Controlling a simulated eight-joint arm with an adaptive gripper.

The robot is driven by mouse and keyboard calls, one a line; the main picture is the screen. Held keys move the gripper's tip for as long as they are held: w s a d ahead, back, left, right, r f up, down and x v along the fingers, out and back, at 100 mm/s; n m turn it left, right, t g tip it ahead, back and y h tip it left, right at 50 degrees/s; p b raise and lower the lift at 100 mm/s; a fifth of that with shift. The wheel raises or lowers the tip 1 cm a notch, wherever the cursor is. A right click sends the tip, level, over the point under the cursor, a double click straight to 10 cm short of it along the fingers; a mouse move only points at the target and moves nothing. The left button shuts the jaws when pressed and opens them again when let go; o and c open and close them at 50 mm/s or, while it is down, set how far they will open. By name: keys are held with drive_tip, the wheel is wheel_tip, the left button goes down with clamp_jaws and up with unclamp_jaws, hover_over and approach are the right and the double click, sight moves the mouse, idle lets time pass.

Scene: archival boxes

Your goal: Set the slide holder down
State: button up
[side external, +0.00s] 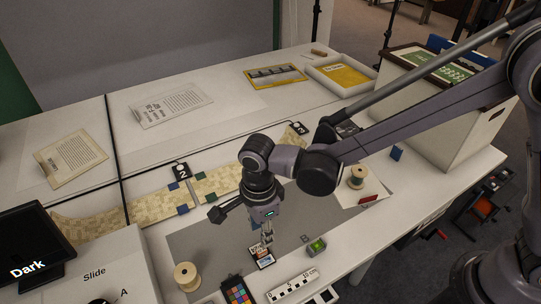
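My gripper (267,241) points down over the grey mat (205,246) near the front of the table. Its narrow fingers look closed on the upper edge of a small slide holder (259,250), which has a pale frame and coloured patches. A similar small dark-and-white framed piece (266,262) shows just below it, on or very close to the mat. The two overlap in this view, so I cannot tell whether they touch or how high the held one is.
A green-topped small object (317,246) sits right of the gripper. A scale bar (293,284) and a colour chart (237,291) lie in front. A thread spool (187,276) stands left, another spool (357,177) right. The mat's left part is clear.

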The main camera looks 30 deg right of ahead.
drive_tip(key=d+r+n+t+y, duration=0.1)
drive_tip(key=d+r+n+t, duration=0.2)
drive_tip(key=d+r+n, duration=0.85)
drive_tip(key=s+d+r+n+t, duration=0.1)
drive_tip(key=s+d+n+t, duration=0.1)
drive_tip(key=d, duration=0.7)
drive_tip(key=s+d+r+n+t+h, duration=0.1)
drive_tip(key=s+d+r+n+t, duration=0.1)
drive_tip(key=d, duration=0.7)
drive_tip(key=shift+s+d+n, duration=0.25)
drive_tip(key=shift+s+n, duration=0.6)
drive_tip(key=shift+n, duration=0.4)
